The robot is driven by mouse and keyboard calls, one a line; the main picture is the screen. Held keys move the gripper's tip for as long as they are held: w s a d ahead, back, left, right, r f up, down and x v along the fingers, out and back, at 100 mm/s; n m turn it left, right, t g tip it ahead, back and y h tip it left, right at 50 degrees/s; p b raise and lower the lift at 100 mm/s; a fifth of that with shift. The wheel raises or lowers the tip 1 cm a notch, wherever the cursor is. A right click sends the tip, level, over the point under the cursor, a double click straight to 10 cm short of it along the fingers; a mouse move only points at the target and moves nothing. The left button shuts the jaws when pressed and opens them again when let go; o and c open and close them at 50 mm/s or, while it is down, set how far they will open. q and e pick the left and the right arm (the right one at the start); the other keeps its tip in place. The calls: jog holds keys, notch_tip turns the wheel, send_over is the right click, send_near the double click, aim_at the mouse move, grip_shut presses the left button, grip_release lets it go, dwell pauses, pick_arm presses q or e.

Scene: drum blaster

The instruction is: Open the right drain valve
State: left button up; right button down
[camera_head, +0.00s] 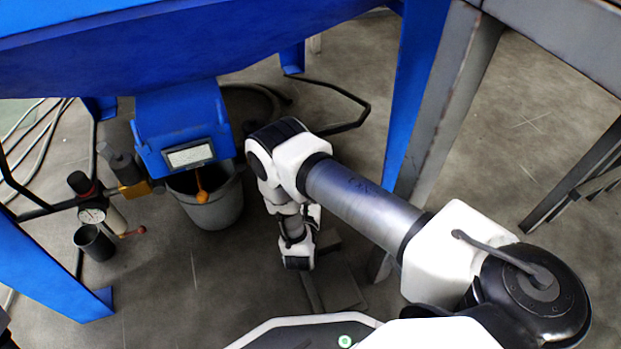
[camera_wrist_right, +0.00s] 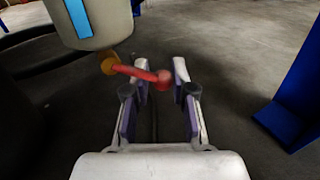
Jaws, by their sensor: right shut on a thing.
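In the right wrist view, the right drain valve has a red lever (camera_wrist_right: 135,72) with a round red knob, coming off a brass-coloured fitting (camera_wrist_right: 109,63) under a pale cylinder with a blue stripe (camera_wrist_right: 92,22). My left gripper is not in view.
A blue machine (camera_head: 180,120) stands overhead with blue legs. A grey bucket (camera_head: 215,207) stands under its chute. At left are a gauge (camera_head: 93,214), a dark cup (camera_head: 94,243) and another red-knobbed lever (camera_head: 132,233). Hoses lie behind. A grey steel frame (camera_head: 455,90) stands at right.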

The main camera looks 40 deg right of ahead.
jog(key=shift+a+r+m+p, duration=0.15)
jog(key=shift+m+p, duration=0.25)
jog(key=shift+p, duration=0.3)
pick_arm(q)
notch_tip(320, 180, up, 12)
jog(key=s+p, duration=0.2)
jog(key=p, duration=0.8)
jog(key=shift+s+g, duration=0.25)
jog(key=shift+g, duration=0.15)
pick_arm(e)
jog(key=a+m+y, duration=0.1)
jog(key=m, duration=0.1)
jog(key=a+f+m+g+y, duration=0.1)
jog(key=m, duration=0.1)
jog(key=w+a+m+y, duration=0.1)
jog(key=m+y, duration=0.1)
jog(key=shift+f+g, duration=0.3)
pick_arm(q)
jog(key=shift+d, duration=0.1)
pick_arm(e)
jog(key=c, duration=0.9)
grip_release()
jog(key=shift+c, duration=0.2)
jog(key=shift+s+a, duration=0.1)
jog(key=shift+s, duration=0.05)
